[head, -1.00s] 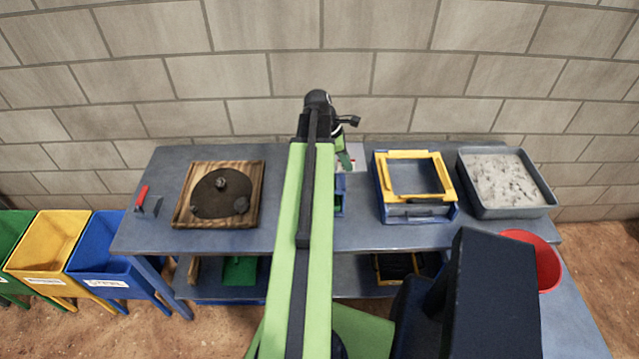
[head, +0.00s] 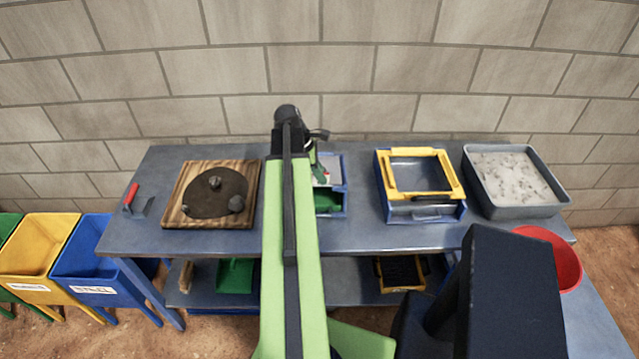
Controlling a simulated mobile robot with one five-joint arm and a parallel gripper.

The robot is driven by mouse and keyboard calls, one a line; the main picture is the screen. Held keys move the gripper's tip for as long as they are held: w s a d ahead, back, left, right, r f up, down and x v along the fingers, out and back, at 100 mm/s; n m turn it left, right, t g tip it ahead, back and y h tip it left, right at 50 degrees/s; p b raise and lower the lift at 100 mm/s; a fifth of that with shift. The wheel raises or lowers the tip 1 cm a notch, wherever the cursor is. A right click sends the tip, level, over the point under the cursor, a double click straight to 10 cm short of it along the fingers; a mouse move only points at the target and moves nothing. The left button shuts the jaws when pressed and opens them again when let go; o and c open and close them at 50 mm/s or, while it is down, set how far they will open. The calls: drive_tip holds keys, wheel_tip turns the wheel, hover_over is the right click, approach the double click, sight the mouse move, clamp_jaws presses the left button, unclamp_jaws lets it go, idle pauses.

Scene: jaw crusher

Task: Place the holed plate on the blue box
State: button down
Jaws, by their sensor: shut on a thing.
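A blue box (head: 384,206) stands right of centre on the grey table, with a yellow frame (head: 452,182) lying on top of it. A yellow-rimmed piece with a dark grid-like inside (head: 408,272) lies on the lower shelf; I cannot tell whether it is the holed plate. My gripper (head: 313,152) is at the back of the table, largely hidden behind my green arm, beside a blue-and-green unit (head: 340,186). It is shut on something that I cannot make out.
A wooden board with a dark disc and stones (head: 169,215) and a red-handled tool (head: 130,198) are at left. A grey tray of pale material (head: 516,213) and a red bucket (head: 565,262) are at right. Coloured bins (head: 92,262) stand beyond the left end.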

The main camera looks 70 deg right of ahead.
drive_tip(key=c, duration=1.5)
unclamp_jaws()
drive_tip(key=shift+r, duration=0.1)
drive_tip(key=shift+r, duration=0.1)
drive_tip(key=p+v, duration=1.1)
drive_tip(key=shift+w+r, duration=0.15)
drive_tip(key=shift+r, duration=0.2)
